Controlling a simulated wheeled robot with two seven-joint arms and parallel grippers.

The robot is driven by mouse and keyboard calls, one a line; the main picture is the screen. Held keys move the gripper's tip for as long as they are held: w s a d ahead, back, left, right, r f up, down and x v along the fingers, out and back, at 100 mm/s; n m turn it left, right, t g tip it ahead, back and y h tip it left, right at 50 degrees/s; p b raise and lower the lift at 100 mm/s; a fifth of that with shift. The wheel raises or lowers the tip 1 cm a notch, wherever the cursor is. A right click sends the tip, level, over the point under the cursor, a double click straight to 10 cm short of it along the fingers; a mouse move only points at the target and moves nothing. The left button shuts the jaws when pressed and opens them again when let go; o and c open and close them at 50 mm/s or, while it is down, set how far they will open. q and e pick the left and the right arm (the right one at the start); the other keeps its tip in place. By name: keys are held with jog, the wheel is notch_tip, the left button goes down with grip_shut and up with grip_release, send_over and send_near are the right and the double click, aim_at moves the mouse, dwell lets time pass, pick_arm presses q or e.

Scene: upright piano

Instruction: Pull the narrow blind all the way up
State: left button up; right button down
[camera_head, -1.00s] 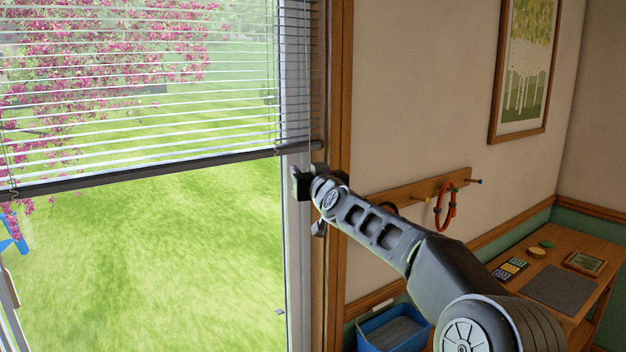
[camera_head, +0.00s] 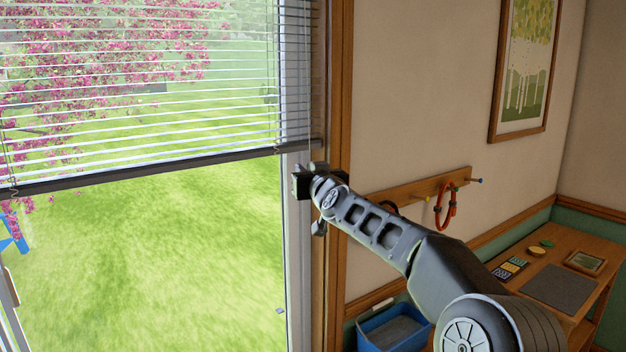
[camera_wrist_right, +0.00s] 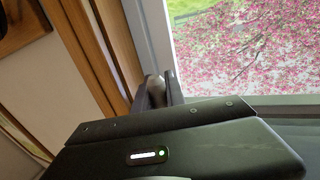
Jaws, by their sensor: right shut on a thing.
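The narrow blind (camera_head: 150,110) hangs over the window with its slats open. Its dark bottom rail (camera_head: 150,171) is partway up, with clear glass below. My right gripper (camera_head: 300,184) is just below the right end of the rail, beside the window frame. In the right wrist view my right gripper (camera_wrist_right: 158,90) is shut on a small pale thing between its fingers, which looks like the blind's cord pull. The cord itself is too thin to follow, and my gripper mostly hides the held part. My left gripper is not in view.
A wooden window post (camera_head: 333,100) stands close to my right gripper. To the right are a peg rail (camera_head: 415,188) with a red ring (camera_head: 445,205), a framed picture (camera_head: 524,70), a desk (camera_head: 590,310) and a blue bin (camera_head: 392,332).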

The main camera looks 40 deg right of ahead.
notch_tip(320, 180, down, 9)
jog(key=b, duration=0.8)
jog(key=shift+f, duration=0.15)
notch_tip(320, 180, down, 9)
jog(key=b, duration=0.9)
notch_tip(320, 180, down, 9)
jog(key=b, duration=0.8)
jog(key=shift+b, duration=0.3)
